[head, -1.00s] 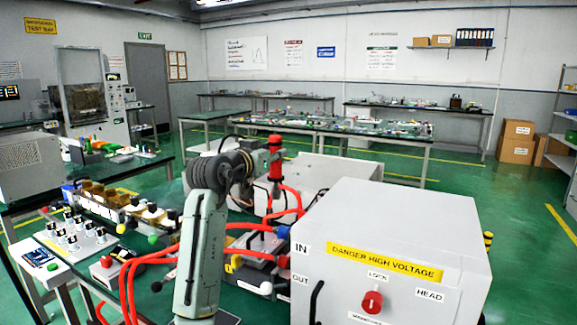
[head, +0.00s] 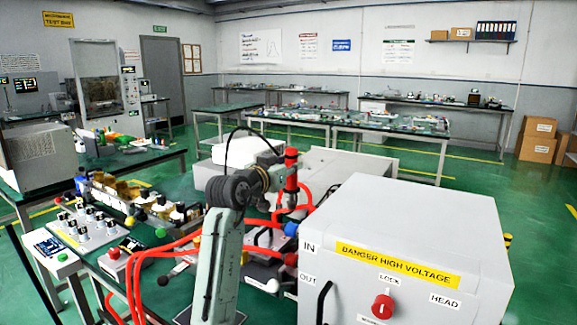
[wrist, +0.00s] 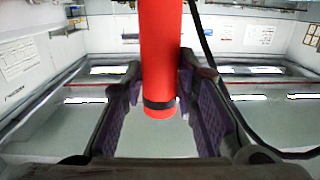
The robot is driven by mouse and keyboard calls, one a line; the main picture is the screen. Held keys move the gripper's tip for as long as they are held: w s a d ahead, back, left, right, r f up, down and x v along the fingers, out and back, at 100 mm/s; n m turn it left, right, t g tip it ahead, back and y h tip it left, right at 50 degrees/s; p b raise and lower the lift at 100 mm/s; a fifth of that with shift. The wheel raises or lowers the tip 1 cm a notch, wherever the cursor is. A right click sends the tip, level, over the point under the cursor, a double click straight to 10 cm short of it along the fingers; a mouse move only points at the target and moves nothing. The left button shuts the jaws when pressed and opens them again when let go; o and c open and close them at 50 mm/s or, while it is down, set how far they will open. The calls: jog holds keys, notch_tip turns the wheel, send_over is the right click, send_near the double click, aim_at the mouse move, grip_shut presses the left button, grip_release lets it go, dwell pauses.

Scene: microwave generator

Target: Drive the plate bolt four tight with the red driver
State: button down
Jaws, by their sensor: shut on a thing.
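The red driver (head: 291,172) is a red cylinder with dark bands, held upright near the middle of the head view. My gripper (head: 284,180) is shut on it. The wrist view shows the red driver (wrist: 160,55) with a black band near its lower visible end, between the two purple-padded fingers of my gripper (wrist: 160,75). The driver's tip and plate bolt four cannot be made out; red hoses, my arm and the cabinet crowd the area below.
A grey cabinet (head: 420,230) marked "DANGER HIGH VOLTAGE", with a red lock knob (head: 382,307), stands close on the right. Red hoses (head: 165,243) loop beside my arm. A bench with several parts (head: 92,232) is on the left. Green floor (head: 490,185) is open behind.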

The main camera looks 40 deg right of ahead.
aim_at(288, 186)
jog(key=shift+f, duration=0.1)
dwell(0.5)
jog(key=shift+f+b, duration=1.75)
jog(key=shift+f, duration=1.05)
jog(key=shift+f+b, duration=0.45)
jog(key=shift+f, duration=0.75)
dwell(1.6)
jog(key=shift+r, duration=0.1)
jog(key=shift+a+r+p, duration=0.1)
jog(key=shift+r+p, duration=2.65)
jog(key=shift+r, duration=1.9)
